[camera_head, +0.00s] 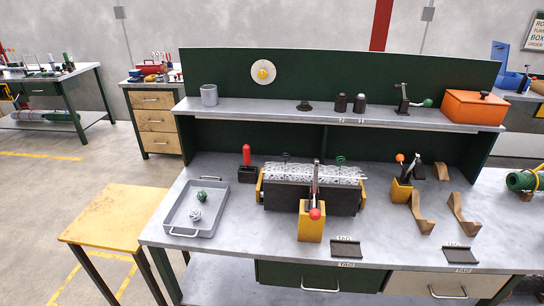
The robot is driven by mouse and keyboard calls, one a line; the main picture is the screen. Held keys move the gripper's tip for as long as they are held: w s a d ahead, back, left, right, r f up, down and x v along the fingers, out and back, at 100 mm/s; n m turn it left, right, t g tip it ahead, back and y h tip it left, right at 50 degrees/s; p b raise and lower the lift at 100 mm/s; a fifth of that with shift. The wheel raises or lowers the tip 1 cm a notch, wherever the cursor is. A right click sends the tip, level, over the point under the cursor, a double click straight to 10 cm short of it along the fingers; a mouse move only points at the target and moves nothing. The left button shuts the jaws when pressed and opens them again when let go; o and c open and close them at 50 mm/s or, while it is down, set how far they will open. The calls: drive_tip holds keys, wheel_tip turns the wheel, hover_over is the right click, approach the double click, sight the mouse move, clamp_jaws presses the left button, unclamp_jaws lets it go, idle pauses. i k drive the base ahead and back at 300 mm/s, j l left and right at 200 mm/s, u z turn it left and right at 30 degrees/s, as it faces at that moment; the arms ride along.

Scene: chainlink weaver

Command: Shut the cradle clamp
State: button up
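A black cradle (337,198) with yellow ends stands in the middle of the bench, with a strip of silver chain-link mesh (335,173) lying along it. At its front is a yellow clamp block (311,226) with a grey lever (316,182) and a red knob (315,214). The knob is at the near, lower end of the lever in this view. I cannot tell whether the clamp presses on the mesh. My gripper is not in view.
A grey tray (217,221) with two small balls sits to the left, beside a red-handled tool (247,162). To the right are a second yellow block with an orange-knobbed lever (401,190) and brown brackets (422,220). A shelf (260,112) overhangs the back.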

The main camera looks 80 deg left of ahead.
sight(315, 214)
drive_tip(key=j+u, duration=0.1)
drive_tip(key=u, duration=2.35)
